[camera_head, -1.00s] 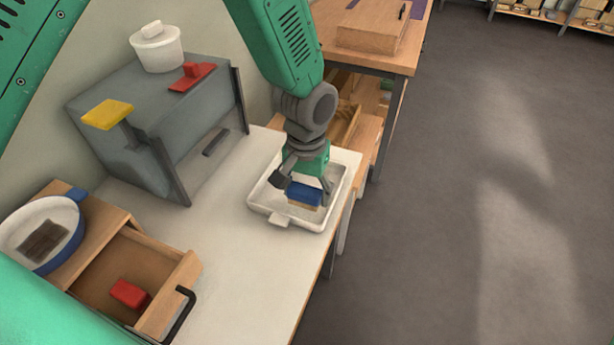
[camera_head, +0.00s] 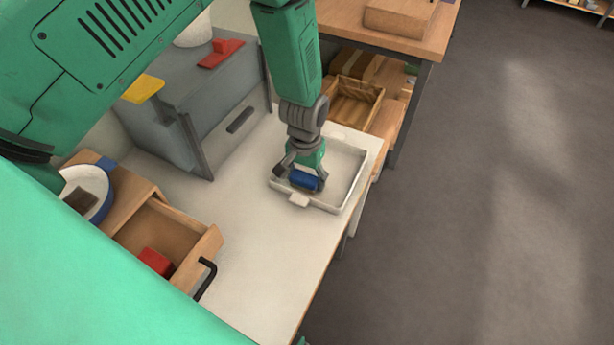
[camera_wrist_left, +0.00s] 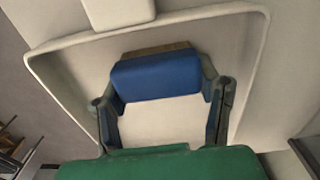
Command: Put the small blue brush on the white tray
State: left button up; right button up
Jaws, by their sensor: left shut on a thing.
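My left gripper (camera_head: 301,178) points down and is shut on the small blue brush (camera_head: 306,183). The brush is over the front left part of the white tray (camera_head: 343,172). In the left wrist view the blue brush (camera_wrist_left: 157,77) sits between the two dark fingers, with a thin brownish strip along its far edge. The tray's rim (camera_wrist_left: 200,14) runs around it there. I cannot tell whether the brush touches the tray floor. My right gripper is not in view.
An open wooden drawer (camera_head: 210,245) holds a red block (camera_head: 156,262) at the front left. The white tabletop (camera_head: 255,240) between is clear.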

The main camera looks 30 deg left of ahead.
aim_at(315, 176)
pick_arm(q)
jog(key=shift+d, duration=0.55)
jog(key=shift+c, duration=0.6)
jog(key=shift+w+d, duration=0.1)
jog(key=shift+d, duration=0.5)
jog(key=o, duration=0.9)
jog(key=shift+d, duration=0.1)
jog(key=o, duration=0.3)
jog(key=shift+a+f, duration=0.2)
jog(key=shift+a, duration=0.7)
jog(key=shift+a+r, duration=0.1)
jog(key=shift+r, duration=0.25)
jog(key=r, duration=0.2)
jog(key=d+r, duration=0.1)
jog(key=r, duration=0.4)
jog(key=shift+d+r, duration=0.1)
jog(key=shift+d, duration=0.25)
jog(key=r, duration=0.3)
jog(key=shift+a+r, duration=0.4)
jog(key=shift+d+r, duration=0.3)
jog(key=shift+r, duration=0.2)
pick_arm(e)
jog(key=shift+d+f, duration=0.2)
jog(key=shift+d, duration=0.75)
